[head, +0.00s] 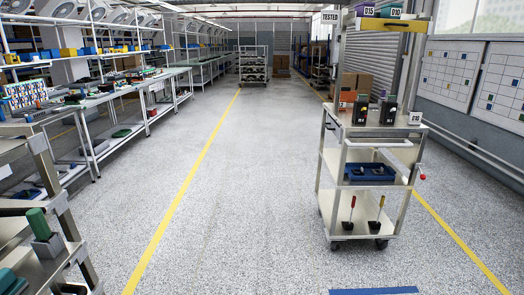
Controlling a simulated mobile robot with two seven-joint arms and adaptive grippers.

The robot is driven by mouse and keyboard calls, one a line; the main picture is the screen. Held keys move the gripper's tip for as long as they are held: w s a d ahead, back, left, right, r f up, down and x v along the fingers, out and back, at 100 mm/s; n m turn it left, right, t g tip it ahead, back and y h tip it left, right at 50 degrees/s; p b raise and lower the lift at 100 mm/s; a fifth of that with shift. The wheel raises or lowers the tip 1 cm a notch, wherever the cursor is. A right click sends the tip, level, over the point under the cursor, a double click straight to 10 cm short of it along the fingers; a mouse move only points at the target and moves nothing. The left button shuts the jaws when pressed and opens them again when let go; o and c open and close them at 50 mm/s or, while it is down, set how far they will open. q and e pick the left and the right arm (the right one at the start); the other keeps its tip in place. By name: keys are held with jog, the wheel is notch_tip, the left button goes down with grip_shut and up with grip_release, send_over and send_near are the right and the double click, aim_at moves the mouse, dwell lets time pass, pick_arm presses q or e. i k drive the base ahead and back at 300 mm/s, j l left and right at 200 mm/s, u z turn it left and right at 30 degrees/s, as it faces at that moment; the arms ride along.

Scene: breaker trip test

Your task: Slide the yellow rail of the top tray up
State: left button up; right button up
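A yellow rail (391,24) shows at the upper right, along the front of what looks like a top tray above the cart. Labelled boxes marked D15 (364,11) and D10 (396,9) show just above it. The tray's inside is hidden from this low angle. Neither of my grippers is in view.
A wheeled cart (341,193) stands at the right, with black devices (388,111) on its upper shelf and a blue tray (369,180) below. A rack (57,203) is at the near left, workbenches behind it. The middle floor (256,185) is clear.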

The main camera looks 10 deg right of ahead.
aim_at(366, 24)
jog(key=i+l+u, duration=0.1)
jog(key=i+l, duration=1.45)
jog(key=l, duration=0.15)
